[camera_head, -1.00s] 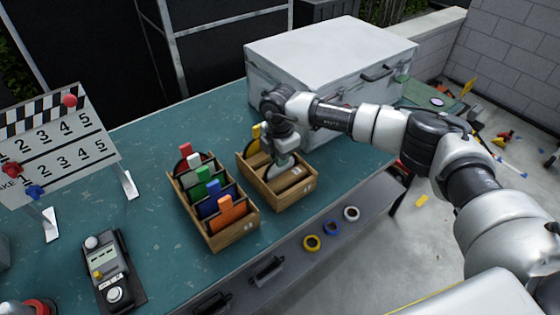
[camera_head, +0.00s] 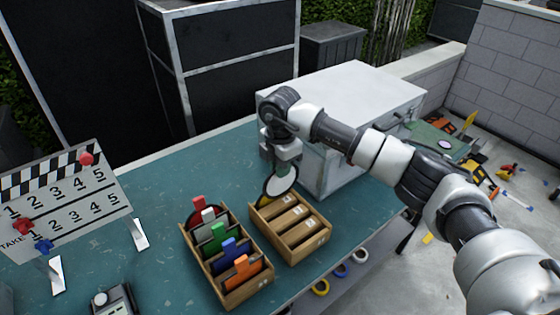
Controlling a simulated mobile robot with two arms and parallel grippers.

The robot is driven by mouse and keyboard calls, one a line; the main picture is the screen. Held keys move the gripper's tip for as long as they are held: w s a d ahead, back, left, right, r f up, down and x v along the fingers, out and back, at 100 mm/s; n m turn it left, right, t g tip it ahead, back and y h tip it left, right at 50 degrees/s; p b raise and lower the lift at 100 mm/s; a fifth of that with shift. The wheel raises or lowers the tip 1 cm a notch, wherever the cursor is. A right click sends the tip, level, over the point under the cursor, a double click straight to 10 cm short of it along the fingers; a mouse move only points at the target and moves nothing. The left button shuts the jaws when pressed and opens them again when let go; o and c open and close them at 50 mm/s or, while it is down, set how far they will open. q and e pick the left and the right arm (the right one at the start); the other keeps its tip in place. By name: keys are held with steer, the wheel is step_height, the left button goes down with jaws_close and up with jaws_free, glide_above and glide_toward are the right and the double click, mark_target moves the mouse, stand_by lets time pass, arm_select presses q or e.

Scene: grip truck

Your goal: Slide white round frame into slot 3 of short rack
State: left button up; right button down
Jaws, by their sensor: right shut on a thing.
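My right gripper (camera_head: 284,164) is shut on the white round frame (camera_head: 281,183), which has a dark rim and a pale face. It hangs upright from the gripper at the back end of the short rack, apparently above its slots. The short rack (camera_head: 316,246) is a wooden box with several dividers, and its front slots look empty. A bit of yellow (camera_head: 264,197) shows at its back left, mostly hidden behind the white frame. My left gripper is not in view.
A longer wooden rack (camera_head: 247,291) stands left of the short rack, holding red, white, green, blue and orange-tabbed frames. A large white case (camera_head: 345,95) stands close behind the right arm. A clapperboard (camera_head: 62,205) is at left. The table (camera_head: 160,185) is clear behind the racks.

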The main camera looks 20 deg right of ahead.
mark_target(282, 185)
steer(key=shift+s+f, duration=0.1)
steer(key=shift+f, duration=0.05)
steer(key=f+b, duration=0.1)
steer(key=f, duration=0.1)
steer(key=f+b, duration=0.1)
steer(key=b, duration=0.1)
steer(key=shift+s+d+f, duration=0.1)
steer(key=shift+s+f, duration=0.1)
steer(key=shift+f, duration=0.55)
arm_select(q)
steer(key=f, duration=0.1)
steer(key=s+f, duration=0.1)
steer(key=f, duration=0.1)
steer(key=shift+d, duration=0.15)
arm_select(e)
steer(key=shift+r, duration=0.1)
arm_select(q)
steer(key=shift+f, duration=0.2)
arm_select(e)
steer(key=shift+f, duration=0.25)
arm_select(q)
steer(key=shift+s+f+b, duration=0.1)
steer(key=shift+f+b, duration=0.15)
steer(key=shift+b, duration=0.25)
arm_select(e)
steer(key=shift+f, duration=0.4)
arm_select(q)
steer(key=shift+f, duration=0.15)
arm_select(e)
steer(key=shift+f, duration=0.25)
